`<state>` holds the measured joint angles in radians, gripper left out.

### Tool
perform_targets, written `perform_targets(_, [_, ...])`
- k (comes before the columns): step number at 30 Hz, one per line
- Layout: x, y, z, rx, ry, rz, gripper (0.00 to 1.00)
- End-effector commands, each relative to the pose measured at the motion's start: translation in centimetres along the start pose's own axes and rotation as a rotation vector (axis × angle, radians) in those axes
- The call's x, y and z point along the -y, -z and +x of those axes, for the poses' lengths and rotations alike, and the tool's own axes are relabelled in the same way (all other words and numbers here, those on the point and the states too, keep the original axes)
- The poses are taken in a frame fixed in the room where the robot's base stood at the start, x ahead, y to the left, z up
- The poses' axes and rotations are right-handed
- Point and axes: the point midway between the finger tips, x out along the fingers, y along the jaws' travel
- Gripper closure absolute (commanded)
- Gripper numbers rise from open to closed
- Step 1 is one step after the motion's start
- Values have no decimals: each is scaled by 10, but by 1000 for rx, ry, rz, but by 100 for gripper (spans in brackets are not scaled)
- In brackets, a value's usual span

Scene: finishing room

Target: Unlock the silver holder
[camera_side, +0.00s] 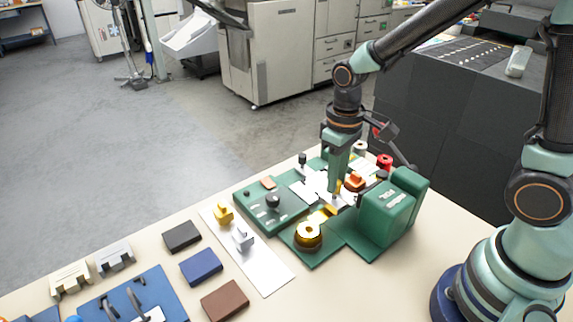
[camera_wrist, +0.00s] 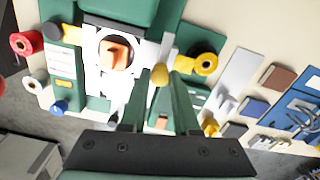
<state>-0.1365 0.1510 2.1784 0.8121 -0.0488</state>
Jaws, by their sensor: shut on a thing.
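My gripper (camera_side: 335,196) points down over the middle of a green machine (camera_side: 395,212). In the wrist view, my gripper (camera_wrist: 162,78) has its two green fingers closed around a small yellow knob (camera_wrist: 160,73), which sits beside silver-white plates. In the side view the fingertips are small and the knob is hard to make out. A silver clamp-like piece (camera_side: 242,238) stands upright on a pale plate (camera_side: 265,272), beside a yellow one (camera_side: 224,212). I cannot tell for certain which silver part is the holder.
A gold roll (camera_side: 308,236) sits at the machine's front, a control box (camera_side: 262,208) to its left, and an orange piece (camera_side: 355,181) and red spool (camera_side: 385,160) behind. Brown (camera_side: 225,300), blue (camera_side: 201,267) and black (camera_side: 182,236) blocks lie left. Bare table is at the front.

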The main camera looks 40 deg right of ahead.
Motion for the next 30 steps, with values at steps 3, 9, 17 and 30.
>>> perform_targets(3, [0,0,-1,0,0,26,100])
perform_targets(9, [0,0,-1,0,0,44,100])
perform_targets(17, [0,0,-1,0,0,45,100])
perform_targets(30, [0,0,0,0,0,44,40])
